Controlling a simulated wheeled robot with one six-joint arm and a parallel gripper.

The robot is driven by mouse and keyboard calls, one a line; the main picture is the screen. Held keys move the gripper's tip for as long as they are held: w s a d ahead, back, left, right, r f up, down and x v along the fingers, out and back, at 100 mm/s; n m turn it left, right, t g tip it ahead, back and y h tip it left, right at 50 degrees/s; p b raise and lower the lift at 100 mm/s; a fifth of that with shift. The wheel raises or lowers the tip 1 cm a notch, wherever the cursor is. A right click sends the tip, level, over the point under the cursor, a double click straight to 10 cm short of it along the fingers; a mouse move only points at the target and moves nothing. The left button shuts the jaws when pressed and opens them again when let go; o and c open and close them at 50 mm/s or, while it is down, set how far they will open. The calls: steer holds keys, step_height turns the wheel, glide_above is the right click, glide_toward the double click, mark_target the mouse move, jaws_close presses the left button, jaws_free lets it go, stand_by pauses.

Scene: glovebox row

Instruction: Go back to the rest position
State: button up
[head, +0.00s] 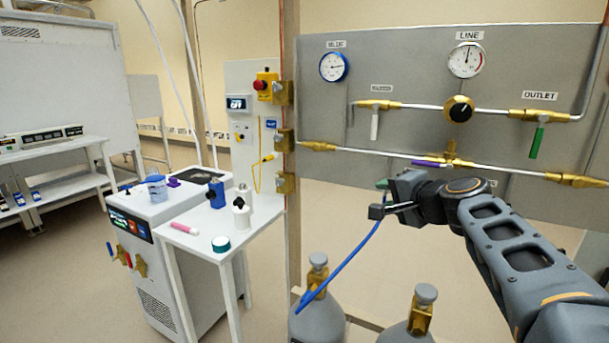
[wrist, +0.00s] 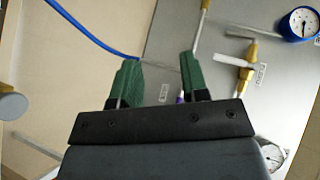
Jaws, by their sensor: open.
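My gripper (head: 384,198) is in front of the lower part of the grey gas panel (head: 400,70) in the head view, with my arm coming in from the lower right. In the wrist view my gripper (wrist: 163,80) shows two green fingers spread apart, with nothing held between them. A purple handle (head: 428,163) sits on the lower pipe just above my gripper; a bit of purple also shows beside the right finger in the wrist view. A blue hose (head: 343,268) runs from a gas cylinder (head: 316,310) up to near my gripper; I cannot tell where its upper end sits.
A second cylinder (head: 420,316) stands below my arm. The panel carries a white-handled valve (head: 375,124), a green-handled outlet valve (head: 537,138), a black knob (head: 458,109) and gauges. A white side table (head: 205,222) and a chiller unit (head: 150,240) stand left. Open floor lies further left.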

steer(key=s+f+n+g+h+p, duration=0.2)
steer(key=s+n+g+p, duration=0.1)
steer(key=s, duration=0.4)
steer(key=s+a+f+n+g+h+p, duration=0.1)
steer(key=s+f+n+g+p, duration=0.2)
steer(key=s+p, duration=0.3)
steer(key=s+f+n+g+h+p, duration=0.2)
steer(key=s+f+n+g+p, duration=0.1)
steer(key=s, duration=0.4)
steer(key=shift+s+a+f+n+g+h+p, duration=0.15)
steer(key=shift+s+a+n+g+h+p, duration=0.2)
steer(key=shift+n+p, duration=0.55)
